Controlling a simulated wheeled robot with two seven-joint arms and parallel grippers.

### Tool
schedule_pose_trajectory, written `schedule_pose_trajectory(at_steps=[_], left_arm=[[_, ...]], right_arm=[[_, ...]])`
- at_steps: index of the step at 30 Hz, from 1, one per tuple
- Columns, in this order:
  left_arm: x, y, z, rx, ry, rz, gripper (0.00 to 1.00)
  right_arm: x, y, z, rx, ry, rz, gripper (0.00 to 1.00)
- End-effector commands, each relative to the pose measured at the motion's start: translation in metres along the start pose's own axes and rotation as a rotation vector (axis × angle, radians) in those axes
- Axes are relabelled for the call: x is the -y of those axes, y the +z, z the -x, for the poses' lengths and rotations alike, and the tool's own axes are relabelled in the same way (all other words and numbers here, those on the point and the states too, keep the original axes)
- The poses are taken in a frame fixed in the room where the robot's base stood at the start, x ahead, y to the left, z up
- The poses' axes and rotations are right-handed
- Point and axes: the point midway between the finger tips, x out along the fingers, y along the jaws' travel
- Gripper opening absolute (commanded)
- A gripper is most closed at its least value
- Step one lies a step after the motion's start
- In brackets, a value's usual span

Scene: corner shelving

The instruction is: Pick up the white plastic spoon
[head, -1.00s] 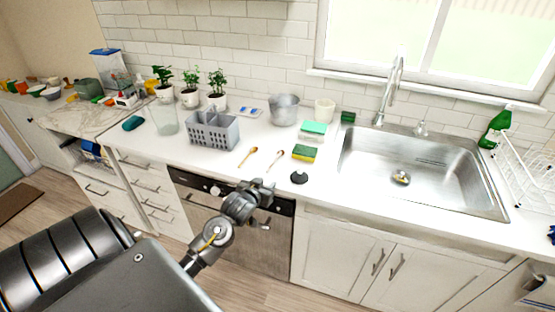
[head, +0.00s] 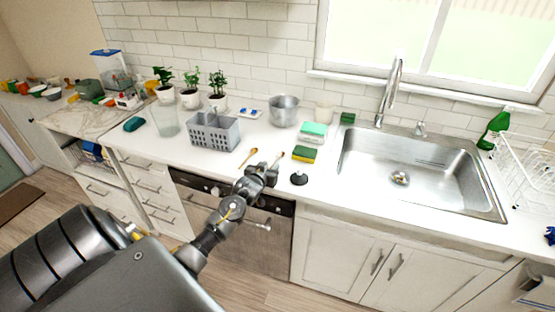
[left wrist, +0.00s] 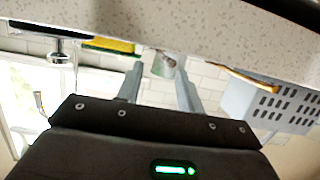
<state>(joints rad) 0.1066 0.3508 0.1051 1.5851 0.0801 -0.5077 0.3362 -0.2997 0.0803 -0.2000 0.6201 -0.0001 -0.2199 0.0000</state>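A thin utensil (head: 279,155) with a brownish tip, probably the spoon, lies on the counter in the head view; its near end is close to my left gripper, and its white colour is hard to make out. My left gripper (head: 270,170) is at the counter's front edge, just in front of that utensil. In the left wrist view its two fingers (left wrist: 158,85) are apart with nothing clearly held between them. A small brownish end shows beyond the fingers there. A wooden spoon (head: 248,155) lies to the left and also shows in the left wrist view (left wrist: 245,75). My right gripper is not in view.
A grey basket (head: 214,145) stands left of the spoons. A yellow-green sponge (head: 304,154) and a black stopper-like object (head: 299,178) lie to the right, before the sink (head: 425,185). A metal bucket (head: 284,110) stands behind. The left wrist view is upside down.

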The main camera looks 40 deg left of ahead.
Motion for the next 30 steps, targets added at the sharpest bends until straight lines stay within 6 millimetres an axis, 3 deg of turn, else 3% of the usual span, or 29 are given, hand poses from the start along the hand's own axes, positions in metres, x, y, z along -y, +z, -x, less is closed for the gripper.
schedule_pose_trajectory(at_steps=[9,20,28,30], left_arm=[[0.001,0.000,-0.038,0.000,0.000,0.000,0.37],[0.001,0.001,-0.045,0.000,0.000,0.000,0.37],[0.001,0.001,-0.045,0.001,0.000,0.000,0.02],[0.001,0.001,-0.045,0.001,0.000,0.000,0.00]], right_arm=[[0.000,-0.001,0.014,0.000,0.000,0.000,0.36],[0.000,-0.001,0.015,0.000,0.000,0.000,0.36],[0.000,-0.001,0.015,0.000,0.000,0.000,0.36],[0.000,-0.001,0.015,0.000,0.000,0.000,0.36]])
